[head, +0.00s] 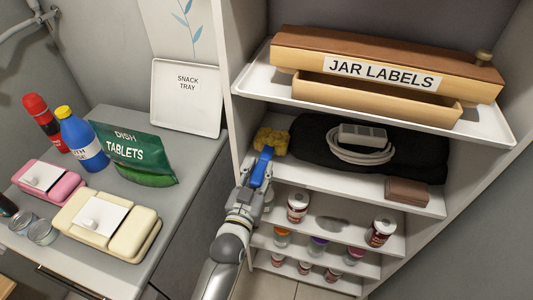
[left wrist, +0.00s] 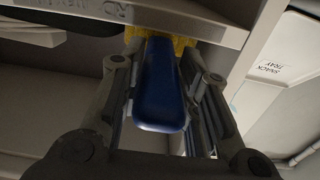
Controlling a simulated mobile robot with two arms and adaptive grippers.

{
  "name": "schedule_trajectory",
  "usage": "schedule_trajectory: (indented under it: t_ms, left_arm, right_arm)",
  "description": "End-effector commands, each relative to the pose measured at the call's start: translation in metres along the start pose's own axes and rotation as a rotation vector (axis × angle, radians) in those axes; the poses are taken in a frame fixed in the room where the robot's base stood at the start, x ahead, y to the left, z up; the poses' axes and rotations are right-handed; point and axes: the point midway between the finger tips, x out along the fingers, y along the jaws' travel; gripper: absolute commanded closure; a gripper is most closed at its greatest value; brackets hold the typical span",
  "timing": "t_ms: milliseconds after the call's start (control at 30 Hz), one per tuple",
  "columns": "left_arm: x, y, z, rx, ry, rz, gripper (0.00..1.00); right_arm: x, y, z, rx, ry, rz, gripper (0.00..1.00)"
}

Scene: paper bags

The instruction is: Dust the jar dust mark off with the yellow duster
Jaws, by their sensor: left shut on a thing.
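The yellow duster has a fluffy yellow head (head: 270,141) and a blue handle (head: 261,168). My left gripper (head: 255,184) is shut on the blue handle, with the yellow head pointing up and away at the left front of the middle shelf. In the left wrist view the blue handle (left wrist: 160,88) fills the space between the fingers, and part of the yellow head (left wrist: 180,43) shows beyond it. The jar dust mark (head: 333,224) is a grey patch between jars on the shelf below, apart from the duster. My right gripper is not in view.
The middle shelf (head: 353,193) holds a dark cloth with a cable and a brown box (head: 407,192). Jars (head: 297,207) (head: 380,232) flank the dust mark. Lower shelves hold several jars. A counter (head: 205,151) with lunch boxes and bottles stands left.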

Motion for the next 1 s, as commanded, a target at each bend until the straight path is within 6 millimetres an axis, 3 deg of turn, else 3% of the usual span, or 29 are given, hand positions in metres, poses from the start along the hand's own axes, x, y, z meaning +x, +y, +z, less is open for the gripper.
schedule_trajectory:
  t_ms: [333, 1000]
  left_arm:
    - [-0.004, 0.000, -0.007, 0.001, 0.001, 0.000, 1.00]
    - [-0.084, 0.000, -0.013, 0.001, 0.001, 0.000, 1.00]
  right_arm:
    - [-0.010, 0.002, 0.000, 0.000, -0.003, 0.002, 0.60]
    - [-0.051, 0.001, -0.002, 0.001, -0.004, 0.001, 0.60]
